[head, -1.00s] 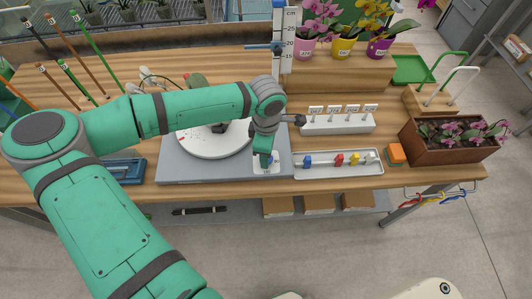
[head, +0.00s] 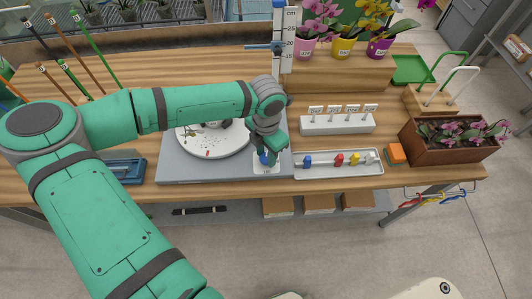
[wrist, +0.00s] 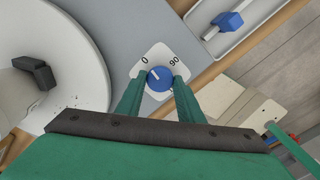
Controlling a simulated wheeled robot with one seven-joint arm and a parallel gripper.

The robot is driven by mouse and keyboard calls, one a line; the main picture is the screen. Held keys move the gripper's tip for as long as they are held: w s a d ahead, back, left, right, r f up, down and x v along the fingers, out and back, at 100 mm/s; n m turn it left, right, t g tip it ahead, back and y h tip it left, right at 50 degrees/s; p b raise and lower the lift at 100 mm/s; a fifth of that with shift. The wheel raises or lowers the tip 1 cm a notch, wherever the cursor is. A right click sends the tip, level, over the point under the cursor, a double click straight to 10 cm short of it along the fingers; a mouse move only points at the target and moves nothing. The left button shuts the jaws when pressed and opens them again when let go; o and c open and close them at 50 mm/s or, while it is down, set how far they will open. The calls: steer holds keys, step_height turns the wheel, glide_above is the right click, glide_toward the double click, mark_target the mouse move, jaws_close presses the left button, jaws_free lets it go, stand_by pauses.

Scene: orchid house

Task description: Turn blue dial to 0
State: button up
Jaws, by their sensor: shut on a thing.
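The blue dial (wrist: 159,79) sits on a white plate (wrist: 149,54) marked 0 and 90. A short white line on the dial points to the upper left in the wrist view, roughly toward the 0. My gripper (wrist: 160,82) is shut on the dial, with one green finger on each side. In the head view, my gripper (head: 267,152) is over the plate (head: 267,169) at the front right of a grey base, and it hides much of the dial.
A white round turntable (head: 225,146) stands on the grey base (head: 190,174) beside the plate. A tray (head: 322,173) with blue, red and yellow pieces lies close on the right. A white labelled rack (head: 338,124) is behind it. A ruler post (head: 289,45) stands behind my gripper.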

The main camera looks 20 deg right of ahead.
mark_target(266, 158)
steer(key=shift+n, duration=0.7)
steer(key=o, duration=1)
steer(key=shift+o, duration=0.2)
step_height(266, 158, up, 11)
steer(key=shift+f, duration=0.1)
